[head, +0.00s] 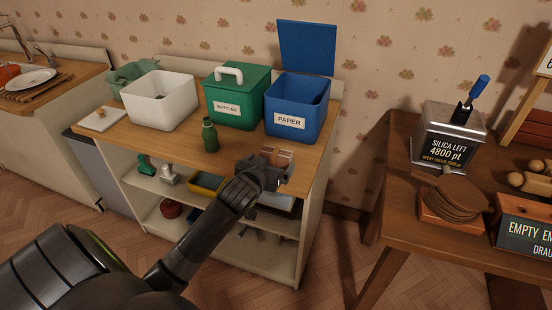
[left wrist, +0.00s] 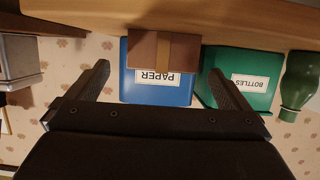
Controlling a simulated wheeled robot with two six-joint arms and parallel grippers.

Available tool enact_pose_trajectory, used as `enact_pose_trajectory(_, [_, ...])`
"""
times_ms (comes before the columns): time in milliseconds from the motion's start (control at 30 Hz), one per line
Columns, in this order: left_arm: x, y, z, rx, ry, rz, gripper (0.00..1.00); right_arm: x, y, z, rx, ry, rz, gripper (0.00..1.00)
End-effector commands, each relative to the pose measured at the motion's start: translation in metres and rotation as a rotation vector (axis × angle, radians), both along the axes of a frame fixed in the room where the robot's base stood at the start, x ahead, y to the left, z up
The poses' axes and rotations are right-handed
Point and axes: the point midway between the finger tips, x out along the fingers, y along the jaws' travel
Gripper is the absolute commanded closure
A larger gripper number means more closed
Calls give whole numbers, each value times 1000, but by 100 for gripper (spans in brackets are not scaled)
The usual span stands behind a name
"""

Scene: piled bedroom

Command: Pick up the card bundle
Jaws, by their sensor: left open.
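The card bundle (head: 278,154) is a small brown block with a lighter band, on the front right of the wooden counter below the blue PAPER bin. In the left wrist view, which is upside down, the card bundle (left wrist: 145,50) is just beyond the fingertips, with its band across the middle. My left gripper (head: 268,167) reaches in over the counter's front edge and partly hides the bundle. In the wrist view my left gripper (left wrist: 158,72) is open, its fingers apart and nothing between them. My right gripper is not in view.
The blue PAPER bin (head: 294,107) stands open behind the bundle. A green bottle (head: 209,134), the green BOTTLES bin (head: 233,98) and a white bin (head: 160,99) are to the left. A brown table (head: 401,152) stands at the right. Shelves with objects lie under the counter.

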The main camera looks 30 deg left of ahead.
Motion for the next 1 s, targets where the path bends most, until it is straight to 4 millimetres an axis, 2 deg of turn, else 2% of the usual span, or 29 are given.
enact_pose_trajectory(333, [21, 6, -8, 1, 0, 0, 0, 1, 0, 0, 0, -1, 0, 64])
enact_pose_trajectory(633, [53, 16, -20, 1, 0, 0, 0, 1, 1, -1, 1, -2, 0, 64])
enact_pose_trajectory(1000, [59, 17, -23, 1, 0, -1, 0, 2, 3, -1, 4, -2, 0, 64])
